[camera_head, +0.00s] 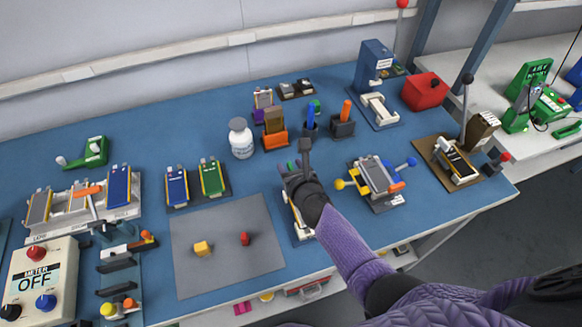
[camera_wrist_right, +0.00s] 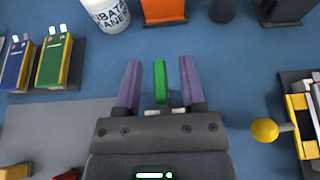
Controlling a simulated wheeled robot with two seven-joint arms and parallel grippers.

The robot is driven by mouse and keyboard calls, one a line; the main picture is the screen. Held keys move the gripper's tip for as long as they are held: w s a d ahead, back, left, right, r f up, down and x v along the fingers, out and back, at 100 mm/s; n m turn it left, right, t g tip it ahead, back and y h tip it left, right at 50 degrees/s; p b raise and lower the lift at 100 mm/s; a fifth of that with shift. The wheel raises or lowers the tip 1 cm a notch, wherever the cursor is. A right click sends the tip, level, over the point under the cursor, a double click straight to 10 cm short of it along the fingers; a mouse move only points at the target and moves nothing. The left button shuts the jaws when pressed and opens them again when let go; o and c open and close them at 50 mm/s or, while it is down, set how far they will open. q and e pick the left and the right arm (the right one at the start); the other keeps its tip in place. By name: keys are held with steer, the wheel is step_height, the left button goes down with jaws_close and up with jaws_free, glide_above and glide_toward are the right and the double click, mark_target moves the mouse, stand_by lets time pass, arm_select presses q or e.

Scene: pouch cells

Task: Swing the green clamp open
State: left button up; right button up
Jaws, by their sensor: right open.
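The green clamp (camera_wrist_right: 160,82) shows in the right wrist view as an upright green bar, seen nearly end-on. My right gripper (camera_wrist_right: 160,68) is open, with one purple finger on each side of the bar and a visible gap on both sides. In the head view, my right gripper (camera_head: 305,155) is over a fixture (camera_head: 303,232) at the middle of the bench. My wrist and arm hide most of that fixture, and only a little green shows beside the gripper. My left gripper is in neither view.
To the right stands a fixture with yellow and blue knobs (camera_head: 377,184). To the left are blue and green cells (camera_head: 211,178) and a grey mat (camera_head: 222,270) with small blocks. A white bottle (camera_head: 241,140) and an orange holder (camera_head: 274,137) stand behind.

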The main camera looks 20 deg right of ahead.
jaws_close()
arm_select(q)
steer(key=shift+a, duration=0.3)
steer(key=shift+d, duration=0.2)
